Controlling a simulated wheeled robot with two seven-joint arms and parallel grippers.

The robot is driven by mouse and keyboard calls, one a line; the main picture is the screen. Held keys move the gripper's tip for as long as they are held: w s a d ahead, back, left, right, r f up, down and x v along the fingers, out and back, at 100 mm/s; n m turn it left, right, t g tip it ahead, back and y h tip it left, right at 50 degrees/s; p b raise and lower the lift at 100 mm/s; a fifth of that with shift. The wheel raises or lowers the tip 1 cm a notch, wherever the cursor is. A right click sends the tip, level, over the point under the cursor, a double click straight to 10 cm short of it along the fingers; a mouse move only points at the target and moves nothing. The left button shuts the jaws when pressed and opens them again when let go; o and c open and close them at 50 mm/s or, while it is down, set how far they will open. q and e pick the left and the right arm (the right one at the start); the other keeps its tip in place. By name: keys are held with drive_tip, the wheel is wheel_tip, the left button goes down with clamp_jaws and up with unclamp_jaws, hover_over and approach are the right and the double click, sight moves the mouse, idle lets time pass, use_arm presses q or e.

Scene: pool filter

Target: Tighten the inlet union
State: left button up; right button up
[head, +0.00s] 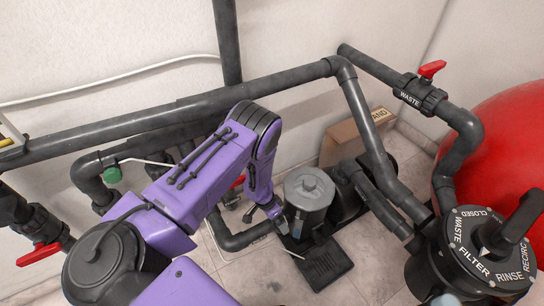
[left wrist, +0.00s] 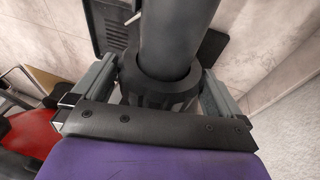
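In the left wrist view, a dark ribbed union nut (left wrist: 158,92) sits around a thick grey pipe (left wrist: 180,30). My left gripper (left wrist: 160,75) has one finger on each side of the nut. The fingers are very close to it; I cannot tell whether both touch. In the head view, my left gripper (head: 272,210) reaches down beside the grey pump strainer pot (head: 309,196), at the pipe on its left. The arm and fingers hide most of the union there. My right gripper is not in view.
A red-handled valve (head: 40,253) is at the lower left; a red handle (left wrist: 30,130) shows in the left wrist view. Pipes cross above my arm. The multiport valve (head: 480,250) and red tank (head: 500,130) stand right. A box (head: 350,140) is behind.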

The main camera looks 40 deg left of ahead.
use_arm(q)
drive_tip(key=shift+p+v, duration=2.75)
drive_tip(key=shift+v, duration=0.4)
drive_tip(key=shift+f, duration=0.1)
wheel_tip(320, 180, up, 3)
drive_tip(key=shift+w+d+p, duration=0.1)
drive_tip(key=shift+p, duration=0.45)
drive_tip(key=s+d+r+p, duration=0.3)
drive_tip(key=s+d+r, duration=0.4)
drive_tip(key=s+r, duration=0.3)
drive_tip(key=shift+s+d+p, duration=0.3)
drive_tip(key=shift+s+d, duration=0.1)
drive_tip(key=shift+s, duration=0.45)
